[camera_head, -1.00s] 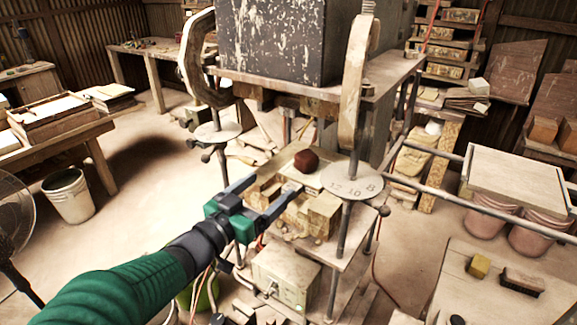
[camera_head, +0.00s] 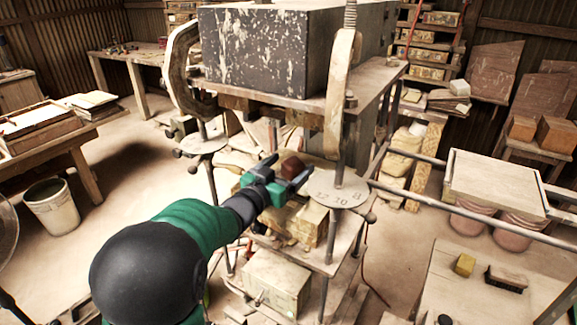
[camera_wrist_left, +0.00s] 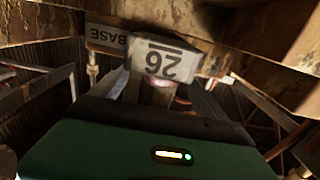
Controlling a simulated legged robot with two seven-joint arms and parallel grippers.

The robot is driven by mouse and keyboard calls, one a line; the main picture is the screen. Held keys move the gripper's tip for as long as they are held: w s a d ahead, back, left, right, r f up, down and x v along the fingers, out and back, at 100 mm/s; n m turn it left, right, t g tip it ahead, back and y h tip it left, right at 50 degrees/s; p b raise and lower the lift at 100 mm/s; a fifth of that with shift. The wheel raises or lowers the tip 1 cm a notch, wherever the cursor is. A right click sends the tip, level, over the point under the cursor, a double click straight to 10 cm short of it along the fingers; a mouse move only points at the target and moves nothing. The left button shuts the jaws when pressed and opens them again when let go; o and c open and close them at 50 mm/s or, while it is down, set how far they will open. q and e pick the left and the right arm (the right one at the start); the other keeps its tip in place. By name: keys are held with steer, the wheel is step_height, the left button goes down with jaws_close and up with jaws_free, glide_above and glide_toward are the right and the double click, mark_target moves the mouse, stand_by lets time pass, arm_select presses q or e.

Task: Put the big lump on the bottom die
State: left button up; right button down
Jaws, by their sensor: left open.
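The big lump (camera_head: 292,166), dark reddish brown, shows inside the press, above its lower plate (camera_head: 343,240). My left gripper (camera_head: 287,174) is open, with its two fingers reaching in toward the lump, one on each side of it in the head view. Whether the fingers touch it cannot be told. Tan blocks (camera_head: 311,223) stand on the lower plate below the gripper; the bottom die is largely hidden there and I cannot mark it off surely. My right gripper is not in view.
The press's heavy dark upper block (camera_head: 262,45) hangs above the gripper. A curved clamp arm and a post with a numbered disc (camera_head: 341,190) stand close by on the right. A bench (camera_head: 480,275) at the lower right holds a yellow block (camera_head: 465,264) and a brush (camera_head: 507,279).

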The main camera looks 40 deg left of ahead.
arm_select(q)
jaws_close()
steer(key=shift+c, duration=0.8)
jaws_free()
steer(key=shift+s, duration=0.1)
steer(key=s+d+b, duration=0.2)
steer(key=s, duration=1.4)
steer(key=shift+s+b, duration=0.3)
steer(key=shift+b, duration=0.1)
steer(key=shift+f, duration=0.1)
